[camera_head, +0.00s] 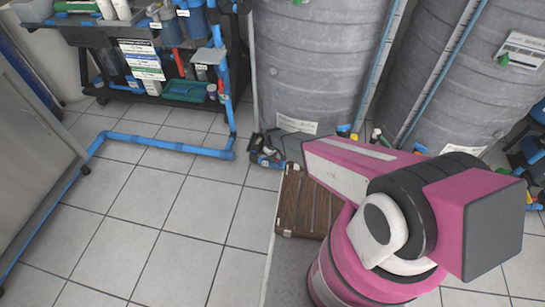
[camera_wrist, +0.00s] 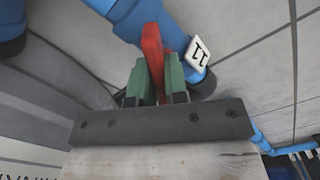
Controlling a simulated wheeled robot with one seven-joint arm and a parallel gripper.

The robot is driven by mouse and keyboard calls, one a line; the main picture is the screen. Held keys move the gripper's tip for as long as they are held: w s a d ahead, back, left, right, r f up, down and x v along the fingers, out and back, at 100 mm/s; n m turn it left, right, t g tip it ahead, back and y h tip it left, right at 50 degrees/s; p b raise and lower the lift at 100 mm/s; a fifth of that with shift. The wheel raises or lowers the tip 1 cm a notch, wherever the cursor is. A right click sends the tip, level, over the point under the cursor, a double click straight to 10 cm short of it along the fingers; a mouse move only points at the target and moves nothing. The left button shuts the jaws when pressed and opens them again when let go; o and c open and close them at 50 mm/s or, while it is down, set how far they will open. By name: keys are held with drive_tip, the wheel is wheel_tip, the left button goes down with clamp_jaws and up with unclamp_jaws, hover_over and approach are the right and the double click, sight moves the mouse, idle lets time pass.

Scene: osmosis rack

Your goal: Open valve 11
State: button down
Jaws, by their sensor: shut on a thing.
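In the wrist view, the valve shows as a red handle (camera_wrist: 152,48) on a blue pipe (camera_wrist: 170,22). A white tag (camera_wrist: 199,54) reading "11" hangs beside the handle. My gripper (camera_wrist: 157,78), with green fingers, is shut on the lower part of the red handle, which sticks up between the fingers. In the head view my pink arm reaches down beside the grey tanks, and I cannot make out my fingers or the valve 11 handle there.
Two large grey tanks (camera_head: 312,75) stand behind my arm. A brown slatted box (camera_head: 300,205) lies on the floor next to it. Blue floor piping (camera_head: 175,146) runs at left below a cart (camera_head: 125,40) with bottles. The tiled floor at front left is clear.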

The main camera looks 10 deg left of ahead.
drive_tip(key=n, duration=0.6)
drive_tip(key=shift+n, duration=0.4)
idle(0.3)
drive_tip(key=c, duration=1.1)
unclamp_jaws()
drive_tip(key=shift+c, duration=0.2)
drive_tip(key=shift+r, duration=0.1)
wheel_tip(320, 180, up, 11)
drive_tip(key=s+d+r+m, duration=0.2)
drive_tip(key=d+r+m, duration=0.6)
drive_tip(key=d+r, duration=1)
drive_tip(key=s+d+r+m, duration=0.4)
drive_tip(key=d+r+m, duration=0.1)
drive_tip(key=d+r, duration=0.3)
drive_tip(key=s+d+r+m, duration=0.5)
drive_tip(key=d+r, duration=0.3)
drive_tip(key=d, duration=0.1)
drive_tip(key=shift+r, duration=0.2)
